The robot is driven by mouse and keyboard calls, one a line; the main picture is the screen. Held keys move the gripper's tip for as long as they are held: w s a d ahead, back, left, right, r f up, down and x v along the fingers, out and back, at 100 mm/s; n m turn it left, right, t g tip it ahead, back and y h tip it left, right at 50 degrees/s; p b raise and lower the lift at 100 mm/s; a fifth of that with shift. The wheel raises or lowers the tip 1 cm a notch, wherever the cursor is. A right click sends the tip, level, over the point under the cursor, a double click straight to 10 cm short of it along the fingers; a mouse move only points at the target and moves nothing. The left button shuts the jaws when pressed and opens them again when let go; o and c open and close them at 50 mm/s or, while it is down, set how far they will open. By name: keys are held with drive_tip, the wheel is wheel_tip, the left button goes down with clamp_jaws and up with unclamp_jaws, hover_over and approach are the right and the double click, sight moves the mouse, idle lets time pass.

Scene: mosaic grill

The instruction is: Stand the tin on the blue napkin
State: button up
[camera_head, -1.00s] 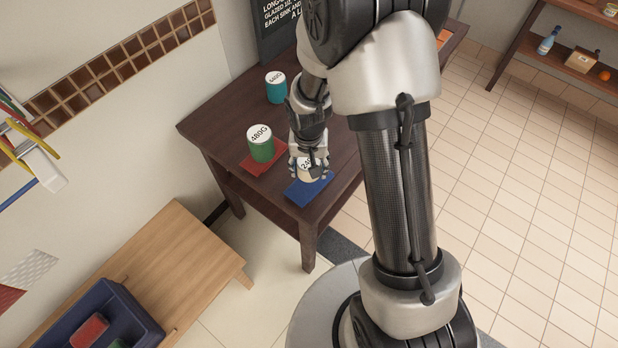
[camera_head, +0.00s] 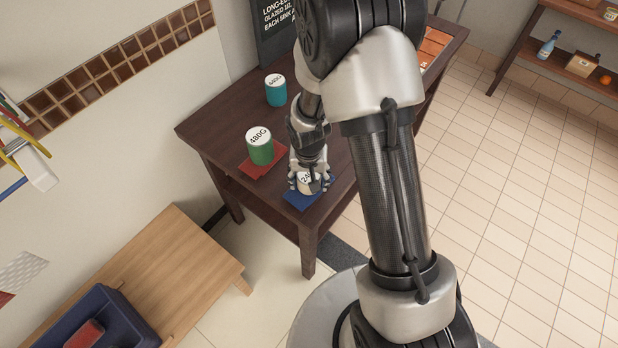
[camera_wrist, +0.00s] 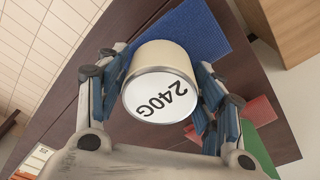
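The cream tin (camera_head: 308,184) marked 240G is over the blue napkin (camera_head: 291,199) at the table's near corner. My gripper (camera_head: 309,180) points down with its fingers around this tin. In the wrist view the tin (camera_wrist: 160,94) sits between the two blue-padded fingers (camera_wrist: 160,90), which press close on both sides. The blue napkin (camera_wrist: 207,32) shows beyond the tin's base there. I cannot tell whether the base touches the cloth. The tin looks upright.
A green tin (camera_head: 260,150) marked 480G stands on a red napkin (camera_head: 247,168) just left of my gripper. A teal tin (camera_head: 276,91) stands farther back on the dark table (camera_head: 215,128). A lower wooden table (camera_head: 185,255) with a blue crate (camera_head: 140,322) is at left.

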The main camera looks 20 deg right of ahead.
drive_tip(key=shift+o, duration=1)
drive_tip(key=shift+r, duration=0.1)
drive_tip(key=r+p, duration=0.1)
drive_tip(key=r, duration=0.3)
drive_tip(key=s+r+p, duration=0.1)
drive_tip(key=r+p, duration=0.1)
drive_tip(key=r, duration=0.2)
drive_tip(key=r+p, duration=0.1)
drive_tip(key=r, duration=0.3)
drive_tip(key=shift+s+a+p, duration=0.15)
drive_tip(key=shift+a+p, duration=0.1)
drive_tip(key=shift+p, duration=0.05)
wheel_tip(320, 180, up, 7)
hover_over(309, 179)
drive_tip(key=s, duration=0.1)
drive_tip(key=s+r+n+t, duration=0.2)
drive_tip(key=s+r, duration=0.8)
drive_tip(key=r, duration=0.3)
drive_tip(key=s+r+n+t, duration=0.1)
drive_tip(key=s+r+n, duration=0.1)
drive_tip(key=s, duration=0.7)
drive_tip(key=shift+d+r, duration=0.25)
drive_tip(key=shift+r, duration=0.6)
